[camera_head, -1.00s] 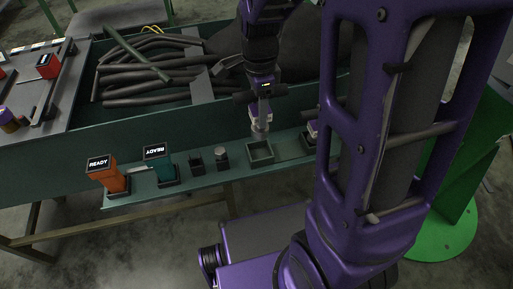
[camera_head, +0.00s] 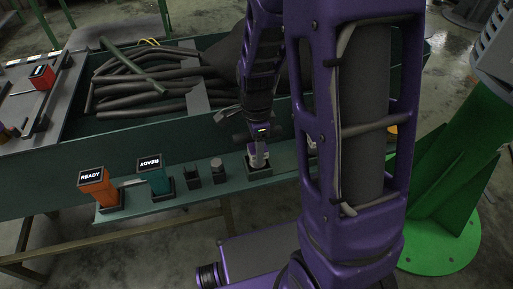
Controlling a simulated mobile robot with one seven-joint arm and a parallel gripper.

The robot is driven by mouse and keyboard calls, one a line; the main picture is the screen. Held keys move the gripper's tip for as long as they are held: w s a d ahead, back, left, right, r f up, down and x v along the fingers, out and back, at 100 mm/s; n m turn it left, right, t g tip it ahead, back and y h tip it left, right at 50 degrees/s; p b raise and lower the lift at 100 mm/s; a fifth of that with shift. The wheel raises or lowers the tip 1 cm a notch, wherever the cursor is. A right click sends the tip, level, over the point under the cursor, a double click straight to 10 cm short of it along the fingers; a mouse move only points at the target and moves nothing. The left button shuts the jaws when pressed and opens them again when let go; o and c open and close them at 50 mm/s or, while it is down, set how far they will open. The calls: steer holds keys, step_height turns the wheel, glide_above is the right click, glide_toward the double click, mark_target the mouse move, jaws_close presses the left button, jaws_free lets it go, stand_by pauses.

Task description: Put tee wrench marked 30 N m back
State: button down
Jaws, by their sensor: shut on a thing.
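My gripper (camera_head: 261,134) is near the middle of the view, pointing down over the green shelf. It is shut on the tee wrench (camera_head: 258,157), whose dark crossbar shows at the jaws and whose pale lower part points down. The wrench looks roughly upright. Its lower end is at the square open holder (camera_head: 260,172) on the shelf and seems to be inside the rim. I cannot tell whether it touches the bottom. The 30 N m marking is not readable.
Another pale item (camera_head: 312,146) is partly hidden by my arm. Dark hoses fill the trough behind.

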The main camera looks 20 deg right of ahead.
steer(key=shift+f, duration=0.15)
steer(key=shift+c, duration=1.2)
jaws_free()
step_height(320, 180, up, 12)
steer(key=p, duration=0.2)
steer(key=shift+p, duration=0.35)
